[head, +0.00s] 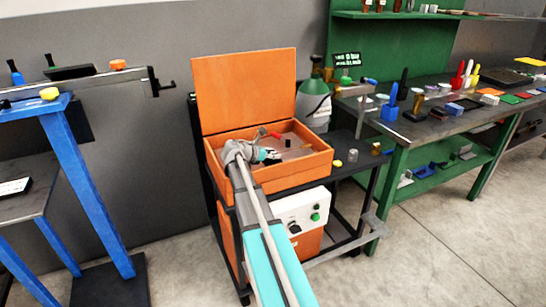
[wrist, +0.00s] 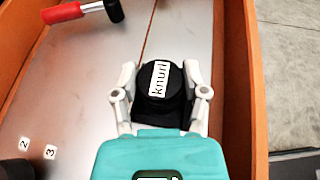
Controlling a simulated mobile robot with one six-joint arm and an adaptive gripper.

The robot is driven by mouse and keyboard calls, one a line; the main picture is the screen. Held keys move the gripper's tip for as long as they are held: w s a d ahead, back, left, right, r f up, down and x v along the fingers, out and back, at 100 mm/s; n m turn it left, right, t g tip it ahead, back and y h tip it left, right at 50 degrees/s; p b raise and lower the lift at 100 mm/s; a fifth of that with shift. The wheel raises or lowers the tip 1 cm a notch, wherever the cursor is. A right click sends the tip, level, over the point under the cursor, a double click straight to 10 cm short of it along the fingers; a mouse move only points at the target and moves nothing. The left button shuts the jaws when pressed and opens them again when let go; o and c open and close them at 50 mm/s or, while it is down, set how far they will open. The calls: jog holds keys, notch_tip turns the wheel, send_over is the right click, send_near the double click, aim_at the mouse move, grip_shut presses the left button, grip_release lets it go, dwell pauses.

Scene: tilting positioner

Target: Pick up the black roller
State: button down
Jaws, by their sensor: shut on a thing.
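The black roller (wrist: 160,86) is a short dark cylinder with a white label reading "knurl". In the wrist view it sits between the two pale fingers of my gripper (wrist: 160,92), which is shut on it. In the head view my gripper (head: 270,156) is down inside the open orange box (head: 285,180), and the roller is small and hard to make out there. The roller is at or close above the box's grey metal floor; I cannot tell whether it touches.
A red-handled tool (wrist: 82,12) with a black head lies in the box. Labels "2" and "3" (wrist: 50,152) mark its floor, near a dark thing (wrist: 16,169) at the lower left. The box walls surround my gripper; the raised lid (head: 245,90) stands behind.

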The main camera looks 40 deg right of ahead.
aim_at(273, 153)
jog(key=shift+d+r, duration=0.1)
jog(key=shift+r, duration=0.05)
notch_tip(273, 153, up, 3)
jog(key=p, duration=0.3)
jog(key=s+a+r+p, duration=0.1)
jog(key=s+r+p, duration=0.8)
jog(key=s, duration=0.5)
jog(key=shift+a+r+p, duration=0.35)
jog(key=shift+r+p, duration=0.05)
jog(key=shift+p, duration=0.1)
